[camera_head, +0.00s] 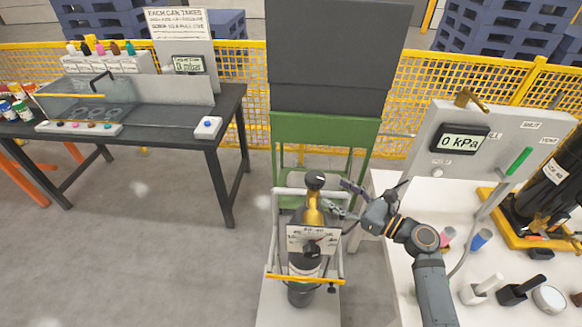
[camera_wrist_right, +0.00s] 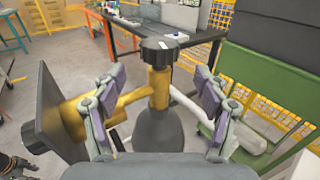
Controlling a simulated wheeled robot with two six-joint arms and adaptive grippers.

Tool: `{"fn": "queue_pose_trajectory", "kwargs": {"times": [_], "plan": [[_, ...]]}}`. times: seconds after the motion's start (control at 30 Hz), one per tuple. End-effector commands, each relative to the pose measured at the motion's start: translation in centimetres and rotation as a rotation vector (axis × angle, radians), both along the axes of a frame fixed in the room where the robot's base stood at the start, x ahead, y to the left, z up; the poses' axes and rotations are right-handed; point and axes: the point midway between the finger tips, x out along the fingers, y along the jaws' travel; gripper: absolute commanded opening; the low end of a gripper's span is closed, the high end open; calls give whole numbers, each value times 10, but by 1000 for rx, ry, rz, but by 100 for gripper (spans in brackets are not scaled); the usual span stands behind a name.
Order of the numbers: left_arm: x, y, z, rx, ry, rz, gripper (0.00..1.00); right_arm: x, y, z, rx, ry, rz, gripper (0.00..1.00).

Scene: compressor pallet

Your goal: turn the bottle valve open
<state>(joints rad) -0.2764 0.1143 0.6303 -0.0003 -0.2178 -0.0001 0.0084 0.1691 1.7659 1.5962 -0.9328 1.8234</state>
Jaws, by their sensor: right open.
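The bottle valve has a black round handwheel (camera_head: 315,180) on top of a brass body (camera_head: 313,211). It stands on a dark bottle (camera_head: 301,293) in a framed cart. My right gripper (camera_head: 342,198) is open just right of the valve. In the right wrist view, the handwheel (camera_wrist_right: 165,46) shows upright beyond the fingertips, with a white mark on its top. The brass body (camera_wrist_right: 159,85) shows between the spread fingers of my right gripper (camera_wrist_right: 160,80). I see no finger touching the handwheel.
The cart's pale frame (camera_head: 276,225) surrounds the bottle, with a label plate (camera_head: 312,239) in front. A panel reading 0 kPa (camera_head: 460,142) stands right on a white table (camera_head: 405,262). A green stand (camera_head: 325,132) is behind. A dark bench (camera_head: 160,118) is left.

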Motion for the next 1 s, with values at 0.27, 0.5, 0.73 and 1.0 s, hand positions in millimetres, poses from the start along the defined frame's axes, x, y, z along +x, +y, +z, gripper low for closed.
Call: {"fn": "queue_pose_trajectory", "kwargs": {"times": [0.27, 0.5, 0.73, 1.0], "plan": [[-35, -40, 5, -49, 49, 16, 40, 14, 21, 3, 3, -1, 1, 74], [-46, -30, 16, -37, 65, 13, 40, 44, 63, 1, 1, -1, 2, 74], [-10, -12, 23, -16, 13, 5, 40, 58, 84, -2, -3, -1, 2, 74], [-23, -33, 21, -41, 31, 13, 40, 60, 86, -3, -5, -1, 2, 74]]}}
